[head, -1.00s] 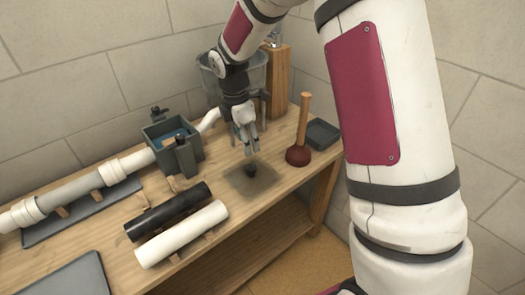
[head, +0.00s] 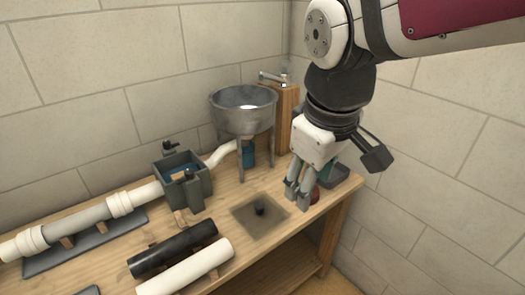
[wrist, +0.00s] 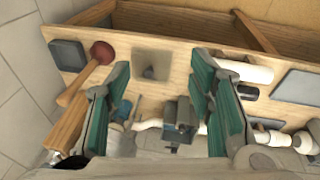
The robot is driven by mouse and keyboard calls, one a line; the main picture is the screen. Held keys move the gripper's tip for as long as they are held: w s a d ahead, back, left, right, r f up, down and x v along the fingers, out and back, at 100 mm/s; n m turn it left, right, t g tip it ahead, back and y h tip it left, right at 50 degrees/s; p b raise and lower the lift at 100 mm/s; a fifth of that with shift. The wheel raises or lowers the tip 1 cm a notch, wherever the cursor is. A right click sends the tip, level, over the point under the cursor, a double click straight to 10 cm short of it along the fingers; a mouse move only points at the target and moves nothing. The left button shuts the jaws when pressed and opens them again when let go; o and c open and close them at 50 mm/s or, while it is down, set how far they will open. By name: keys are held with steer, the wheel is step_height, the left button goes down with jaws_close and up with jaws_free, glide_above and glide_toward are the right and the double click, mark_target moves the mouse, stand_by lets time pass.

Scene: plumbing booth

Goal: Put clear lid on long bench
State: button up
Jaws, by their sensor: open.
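The clear lid (head: 260,212), a see-through square plate with a dark knob, lies flat on the long wooden bench (head: 145,232), near its front edge. In the wrist view the lid (wrist: 152,60) shows beyond the fingertips, on the bench top. My gripper (head: 298,197) is open and empty. It hangs above the bench, to the right of the lid and apart from it, fingers pointing down. In the wrist view the gripper's (wrist: 160,85) green-padded fingers stand wide apart with nothing between them.
A grey basin (head: 243,112) on legs and a wooden post with a tap (head: 285,110) stand behind the lid. A plunger (wrist: 78,82) and a dark tray (wrist: 66,55) are to the right, partly hidden by my gripper in the head view. Pipes (head: 180,248) lie left.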

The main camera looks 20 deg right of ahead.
steer(key=s+m+t, duration=0.1)
steer(key=s+m, duration=0.3)
steer(key=s, duration=0.4)
steer(key=shift+a+f+m+y, duration=0.3)
steer(key=shift+a+f+y, duration=0.05)
steer(key=shift+f+y, duration=0.05)
steer(key=shift+s+r, duration=0.1)
